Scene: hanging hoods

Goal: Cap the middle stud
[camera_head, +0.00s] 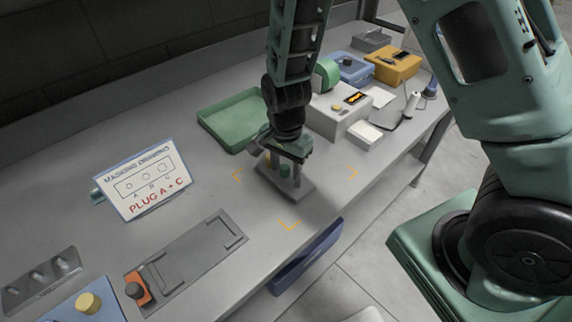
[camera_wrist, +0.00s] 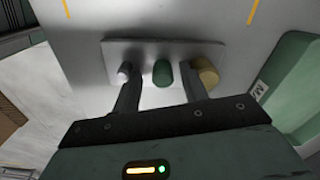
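A grey plate (camera_head: 298,193) with three studs in a row lies on the bench inside yellow corner marks. In the wrist view the plate (camera_wrist: 145,47) carries a green cap (camera_wrist: 162,74) at the middle position, a yellow cap (camera_wrist: 207,72) at the right, and a bare metal stud (camera_wrist: 125,70) at the left. My gripper (camera_head: 288,157) is low over the plate. In the wrist view my gripper's fingers (camera_wrist: 160,88) are spread on either side of the green cap, with gaps visible on both sides. The green cap also shows in the head view (camera_head: 285,171).
A sign (camera_head: 147,180) reading "PLUG A + C" stands at the left. A green tray (camera_head: 230,120) and a grey box (camera_head: 338,115) stand behind the plate. A grey fixture (camera_head: 195,260), an orange block (camera_head: 138,287) and a loose yellow cap (camera_head: 88,302) are at front left.

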